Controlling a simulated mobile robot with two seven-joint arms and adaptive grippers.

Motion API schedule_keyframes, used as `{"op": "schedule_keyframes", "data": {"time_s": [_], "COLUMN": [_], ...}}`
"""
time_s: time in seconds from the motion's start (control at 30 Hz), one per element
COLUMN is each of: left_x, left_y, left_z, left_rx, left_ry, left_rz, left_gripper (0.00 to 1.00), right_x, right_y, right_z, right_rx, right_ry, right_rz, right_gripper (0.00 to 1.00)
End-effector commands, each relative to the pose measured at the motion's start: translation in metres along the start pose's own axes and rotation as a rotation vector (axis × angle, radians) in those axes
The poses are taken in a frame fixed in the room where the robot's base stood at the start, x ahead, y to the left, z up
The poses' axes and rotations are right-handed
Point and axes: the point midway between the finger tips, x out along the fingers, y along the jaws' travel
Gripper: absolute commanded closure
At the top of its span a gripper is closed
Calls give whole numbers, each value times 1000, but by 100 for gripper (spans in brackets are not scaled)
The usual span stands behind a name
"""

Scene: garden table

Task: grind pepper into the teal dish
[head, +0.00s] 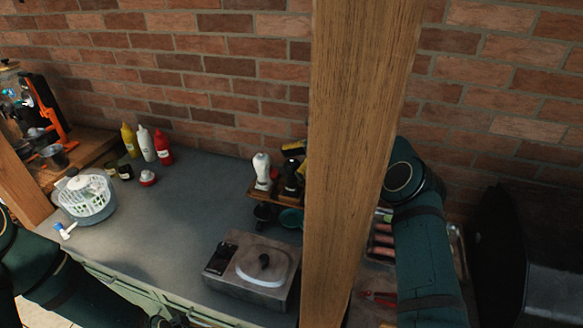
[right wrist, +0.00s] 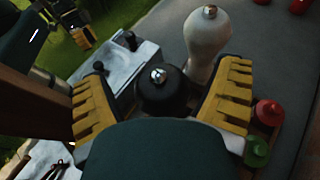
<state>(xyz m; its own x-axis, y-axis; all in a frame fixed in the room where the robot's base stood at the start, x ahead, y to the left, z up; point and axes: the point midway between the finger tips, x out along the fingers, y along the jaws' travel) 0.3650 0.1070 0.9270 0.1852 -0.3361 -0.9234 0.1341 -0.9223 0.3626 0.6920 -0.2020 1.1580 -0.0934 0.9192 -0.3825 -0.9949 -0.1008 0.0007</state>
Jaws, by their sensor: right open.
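A black pepper mill (head: 291,184) stands upright beside a white mill (head: 262,171) on a small wooden rack. My right gripper (head: 294,165) is at the black mill, partly hidden by the wooden post. In the right wrist view its open yellow fingers stand on either side of the black mill's round top (right wrist: 160,92), and the white mill (right wrist: 207,38) is just beyond. The teal dish (head: 291,218) sits in front of the rack, partly covered by the post. My left gripper (right wrist: 80,30) shows small and far off in the right wrist view; its opening is unclear.
A thick wooden post (head: 358,150) cuts across the head view. A grey box with a lidded top (head: 251,270) stands in front of the dish. A dark cup (head: 264,213) is left of the dish. Sauce bottles (head: 147,143) and a salad spinner (head: 86,198) are at left; mid-counter is clear.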

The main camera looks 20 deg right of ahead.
Motion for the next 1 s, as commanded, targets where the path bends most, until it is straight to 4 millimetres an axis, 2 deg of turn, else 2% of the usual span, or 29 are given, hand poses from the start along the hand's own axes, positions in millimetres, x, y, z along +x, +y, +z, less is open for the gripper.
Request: {"op": "schedule_keyframes", "data": {"time_s": [0.2,0.43,0.6,1.0], "left_x": [0,0,0,2], "left_y": [0,0,0,-1], "left_z": [0,0,0,0], "left_rx": [0,0,0,0], "left_ry": [0,0,0,0], "left_rz": [0,0,0,0], "left_gripper": [59,59,59,59], "right_x": [-16,-28,-31,-30], "right_y": [0,0,0,2], "right_z": [40,70,78,80], "right_rx": [-5,-2,-1,-11], "right_ry": [2,0,0,-18], "right_rz": [-1,0,2,1], "right_gripper": [11,11,11,13]}}
